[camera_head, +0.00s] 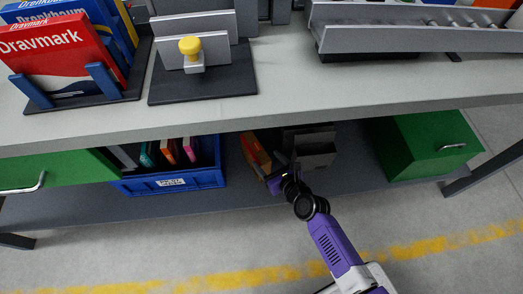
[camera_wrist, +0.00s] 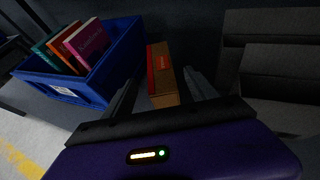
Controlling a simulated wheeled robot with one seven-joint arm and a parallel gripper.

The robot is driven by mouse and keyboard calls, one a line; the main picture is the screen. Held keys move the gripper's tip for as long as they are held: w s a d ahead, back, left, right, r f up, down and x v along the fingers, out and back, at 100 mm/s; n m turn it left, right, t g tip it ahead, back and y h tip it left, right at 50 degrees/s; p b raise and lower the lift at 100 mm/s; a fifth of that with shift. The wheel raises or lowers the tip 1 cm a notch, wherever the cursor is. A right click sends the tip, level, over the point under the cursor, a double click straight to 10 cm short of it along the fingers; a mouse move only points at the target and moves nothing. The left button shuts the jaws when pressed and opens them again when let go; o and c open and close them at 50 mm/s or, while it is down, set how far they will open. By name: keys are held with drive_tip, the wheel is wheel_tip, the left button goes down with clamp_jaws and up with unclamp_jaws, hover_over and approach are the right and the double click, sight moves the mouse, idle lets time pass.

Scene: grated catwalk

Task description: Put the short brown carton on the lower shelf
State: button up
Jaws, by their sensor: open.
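A brown carton (camera_head: 254,152) with a red-orange side stands on the lower shelf (camera_head: 240,202), right of the blue crate. It also shows in the wrist view (camera_wrist: 165,88), where its brown face is towards me. My gripper (camera_head: 280,180) is under the upper top at the front of the carton. In the wrist view my gripper (camera_wrist: 160,88) is open, with one finger on each side of the carton. I cannot tell whether the fingers touch it. The carton's far end is hidden.
The blue crate (camera_head: 170,181) with several books stands left of the carton. A dark grey stepped holder (camera_head: 315,150) is close on its right. Green cabinets (camera_head: 415,140) flank the shelf. The upper top's edge (camera_head: 200,122) hangs above my arm.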

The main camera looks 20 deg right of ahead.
drive_tip(key=shift+v, duration=1.05)
drive_tip(key=shift+s, duration=0.1)
drive_tip(key=s+r+n+h, duration=0.1)
drive_tip(key=s+r+n, duration=0.3)
drive_tip(key=s+n, duration=0.6)
drive_tip(key=s+r+n, duration=0.4)
drive_tip(key=s+n, duration=0.4)
drive_tip(key=s, duration=0.4)
drive_tip(key=s+r+n+t, duration=0.1)
drive_tip(key=s+r+n, duration=0.4)
drive_tip(key=r+n, duration=0.3)
drive_tip(key=s+a+r+n, duration=0.1)
drive_tip(key=s+r+n, duration=0.4)
drive_tip(key=r+n, duration=0.4)
wheel_tip(320, 180, up, 2)
drive_tip(key=shift+s+r+t, duration=0.1)
drive_tip(key=shift+s+t, duration=0.3)
drive_tip(key=shift+a, duration=0.1)
